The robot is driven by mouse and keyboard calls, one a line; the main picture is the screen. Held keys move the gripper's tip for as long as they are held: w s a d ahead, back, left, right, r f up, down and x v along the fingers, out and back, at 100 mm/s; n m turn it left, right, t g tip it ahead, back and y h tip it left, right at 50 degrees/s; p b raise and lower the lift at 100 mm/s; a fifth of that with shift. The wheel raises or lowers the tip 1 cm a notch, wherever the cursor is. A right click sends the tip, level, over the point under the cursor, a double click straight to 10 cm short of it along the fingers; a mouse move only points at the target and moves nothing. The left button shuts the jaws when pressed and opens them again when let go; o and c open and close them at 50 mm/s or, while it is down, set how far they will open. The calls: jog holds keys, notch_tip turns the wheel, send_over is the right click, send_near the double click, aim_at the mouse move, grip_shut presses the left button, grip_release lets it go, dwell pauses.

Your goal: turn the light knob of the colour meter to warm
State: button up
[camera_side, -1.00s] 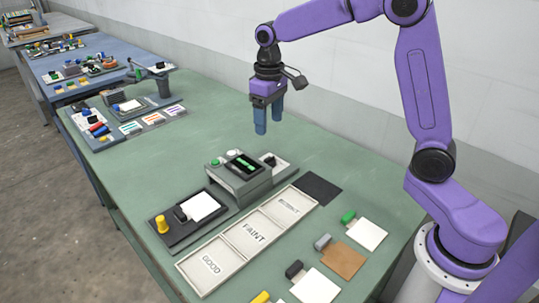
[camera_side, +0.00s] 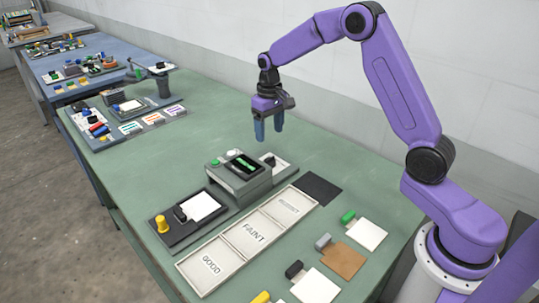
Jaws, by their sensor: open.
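A grey unit (camera_side: 240,178) with a dark display showing green marks and a green button stands mid-table; it looks like the colour meter. A dark base plate (camera_side: 182,239) in front of it carries a yellow knob (camera_side: 161,224) and a white sample card (camera_side: 201,206) with a black clip. I cannot read which setting the knob points to. My gripper (camera_side: 268,134) hangs above and behind the grey unit, fingers pointing down. It is open, empty and well apart from the knob.
A pale three-part tray (camera_side: 246,240) has labelled compartments, including GOOD and FAINT. Clipped cards, including a brown one (camera_side: 341,260), lie to its right, near a dark mat (camera_side: 317,188). Another apparatus (camera_side: 150,75) stands at the back left.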

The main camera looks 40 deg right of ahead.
aim_at(270, 158)
notch_tip(270, 158, down, 10)
jog(key=shift+r, duration=0.2)
jog(key=c, duration=1.1)
